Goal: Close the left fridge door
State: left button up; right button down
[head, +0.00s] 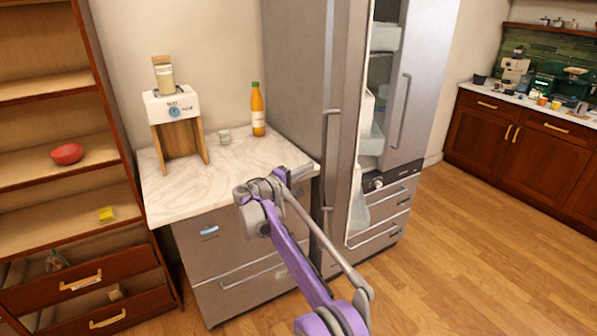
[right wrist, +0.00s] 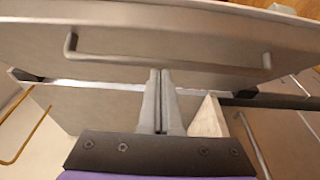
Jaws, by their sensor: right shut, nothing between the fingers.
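The left fridge door (head: 338,120) stands open in the head view, swung out toward me. Its long vertical handle (head: 327,160) is on its outer face, and pale shelf bins show past its edge. The right fridge door (head: 407,90) is beside the gap, with its own handle. My right gripper (head: 303,171) is at the left of the left door, close to the counter's right corner; contact is unclear. In the right wrist view its fingers (right wrist: 158,80) are shut and empty, below a grey panel with a bar handle (right wrist: 170,62). My left gripper is out of view.
A marble-topped counter (head: 185,190) with steel drawers stands left of the fridge, holding an orange bottle (head: 258,110) and a white dispenser (head: 173,105). A wooden shelf unit (head: 40,180) is at far left. Floor (head: 480,270) to the right is clear.

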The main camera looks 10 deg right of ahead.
aim_at(337, 160)
jog(key=x, duration=0.4)
jog(key=shift+w+r+p, duration=0.1)
jog(key=shift+r+p, duration=0.1)
jog(key=shift+p, duration=0.1)
jog(key=shift+s+d+b, duration=0.15)
jog(key=shift+s+d, duration=0.15)
jog(key=shift+d, duration=0.65)
jog(key=shift+s+d+b, duration=0.15)
jog(key=shift+s+d, duration=0.1)
jog(key=shift+d, duration=0.7)
jog(key=shift+d+f, duration=0.1)
